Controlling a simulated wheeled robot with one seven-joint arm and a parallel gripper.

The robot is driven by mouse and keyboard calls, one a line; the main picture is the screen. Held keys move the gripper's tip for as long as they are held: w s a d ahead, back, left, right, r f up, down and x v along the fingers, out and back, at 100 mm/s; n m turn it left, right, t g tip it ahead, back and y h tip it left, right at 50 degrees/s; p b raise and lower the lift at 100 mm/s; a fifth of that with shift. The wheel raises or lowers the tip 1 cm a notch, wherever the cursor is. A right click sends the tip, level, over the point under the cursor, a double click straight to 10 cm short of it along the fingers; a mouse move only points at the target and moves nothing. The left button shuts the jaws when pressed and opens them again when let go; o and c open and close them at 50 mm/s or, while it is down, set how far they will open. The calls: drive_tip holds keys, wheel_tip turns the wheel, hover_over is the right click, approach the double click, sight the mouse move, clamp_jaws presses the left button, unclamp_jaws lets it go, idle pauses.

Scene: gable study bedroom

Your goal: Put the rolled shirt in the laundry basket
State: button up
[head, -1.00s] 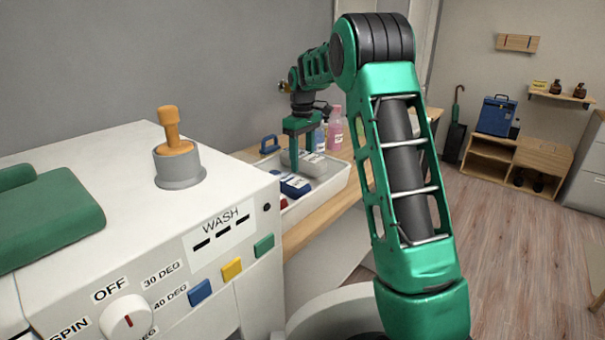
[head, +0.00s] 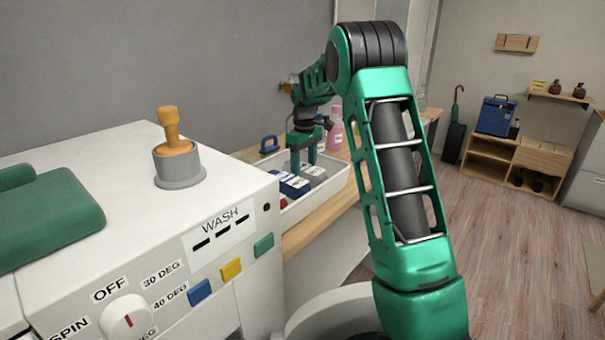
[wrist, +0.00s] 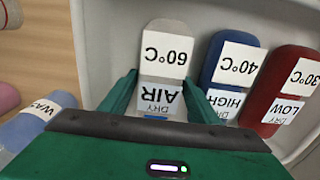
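Three rolled shirts with care tags lie side by side in a white tray (head: 325,196). In the wrist view, a pale grey roll (wrist: 164,28) is tagged 60°C, dry air. A blue roll (wrist: 228,42) is tagged 40°C, dry high, and a red roll (wrist: 290,60) 30°C, dry low. My gripper (wrist: 162,80) has its fingers apart, one on each side of the grey roll; firm contact does not show. In the head view, my gripper (head: 303,160) reaches down into the tray. I cannot identify a laundry basket in these views.
Bottles (head: 336,130) stand behind the tray. Open floor (head: 510,250) and a wooden shelf unit (head: 515,160) are right.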

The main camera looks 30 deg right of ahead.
sight(304, 167)
drive_tip(key=shift+r, duration=0.1)
wheel_tip(304, 167, up, 11)
drive_tip(key=s+r+m, duration=0.3)
drive_tip(key=s, duration=0.8)
drive_tip(key=s+a+f+m, duration=0.2)
drive_tip(key=s+f, duration=0.2)
drive_tip(key=s, duration=0.7)
drive_tip(key=s+a+f+m, duration=0.2)
drive_tip(key=s+f+m, duration=0.1)
drive_tip(key=s, duration=0.9)
drive_tip(key=s+a+f+m, duration=0.2)
drive_tip(key=s+f, duration=0.2)
drive_tip(key=s, duration=0.8)
drive_tip(key=shift+s+a+f, duration=0.2)
drive_tip(key=shift+a+f, duration=0.05)
drive_tip(key=shift+f, duration=0.1)
